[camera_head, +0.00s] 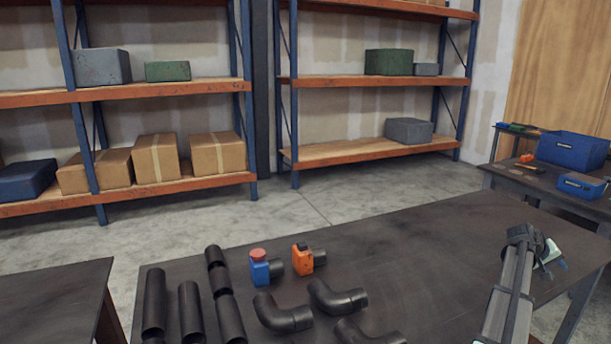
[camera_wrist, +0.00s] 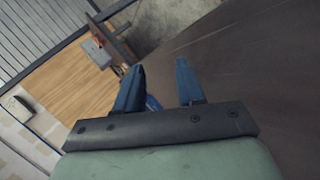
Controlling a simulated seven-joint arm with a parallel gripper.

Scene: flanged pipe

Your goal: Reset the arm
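My gripper (camera_head: 553,262) is at the right side of the dark work table (camera_head: 420,240) in the head view, at the end of my raised arm. In the wrist view its two blue fingers (camera_wrist: 157,88) stand apart with nothing between them. The pipe parts lie on the table, away to the left of my gripper. They include several straight dark pipes (camera_head: 190,312), several elbows (camera_head: 283,314), a blue part with a red cap (camera_head: 260,267) and an orange part (camera_head: 303,258).
A second table at the right holds blue bins (camera_head: 572,149). Another dark table (camera_head: 50,300) stands at the left. Shelves (camera_head: 160,88) with boxes stand at the back, beyond open floor (camera_head: 330,210). The table between the pipe parts and my arm is clear.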

